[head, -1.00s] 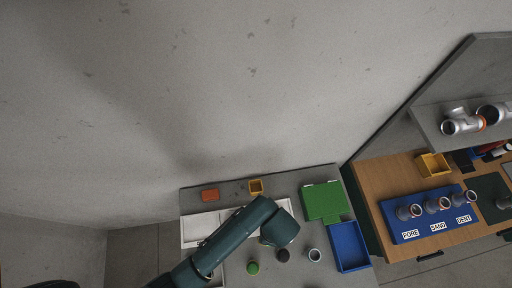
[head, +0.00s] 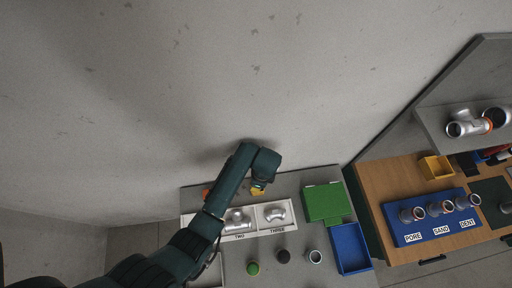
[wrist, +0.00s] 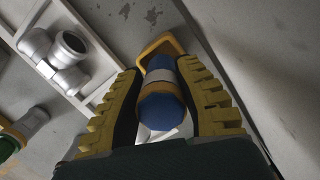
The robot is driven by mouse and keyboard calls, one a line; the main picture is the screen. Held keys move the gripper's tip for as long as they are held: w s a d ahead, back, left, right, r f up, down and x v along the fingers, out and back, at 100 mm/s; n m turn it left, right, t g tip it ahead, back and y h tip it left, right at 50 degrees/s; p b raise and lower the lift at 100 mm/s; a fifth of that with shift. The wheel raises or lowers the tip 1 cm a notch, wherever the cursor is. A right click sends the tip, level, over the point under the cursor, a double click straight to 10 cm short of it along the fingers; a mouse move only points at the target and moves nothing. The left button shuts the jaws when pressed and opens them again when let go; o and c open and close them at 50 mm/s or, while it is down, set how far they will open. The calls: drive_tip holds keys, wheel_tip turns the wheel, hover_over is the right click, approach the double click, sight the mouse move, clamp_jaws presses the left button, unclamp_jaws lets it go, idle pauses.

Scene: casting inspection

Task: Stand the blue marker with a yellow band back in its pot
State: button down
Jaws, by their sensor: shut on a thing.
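The blue marker with a yellow band (wrist: 161,106) is between the two yellow, ridged fingers of my gripper (wrist: 160,72), which is shut on it. Its near end points at the wrist camera and its far end points at the yellow pot (wrist: 152,47). The pot's rim shows just beyond the marker; I cannot tell whether the far tip is inside it. In the head view my gripper is over the pot (head: 255,190) at the back of the grey table and hides most of it. The marker is not clear there.
A white tray (head: 224,237) with silver pipe castings (head: 237,221) lies in front of the pot. An orange block (head: 206,192) is left of it, partly hidden. A green panel (head: 323,203) and a blue bin (head: 350,247) are to the right. The wall stands close behind.

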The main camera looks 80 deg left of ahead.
drive_tip(key=shift+a+f+p, duration=0.2)
drive_tip(key=shift+f+p, duration=0.1)
drive_tip(key=shift+f, duration=0.95)
drive_tip(key=c, duration=0.8)
unclamp_jaws()
drive_tip(key=shift+c, duration=0.2)
drive_tip(key=shift+f+b, duration=0.5)
drive_tip(key=shift+b, duration=0.25)
drive_tip(key=r+p, duration=0.1)
drive_tip(key=r, duration=0.4)
drive_tip(key=w+r, duration=0.1)
drive_tip(key=r, duration=0.5)
drive_tip(key=w+d+r+p, duration=0.1)
drive_tip(key=r, duration=0.4)
drive_tip(key=shift+d+r+p, duration=0.1)
drive_tip(key=shift+r+p, duration=0.2)
drive_tip(key=shift+r, duration=0.1)
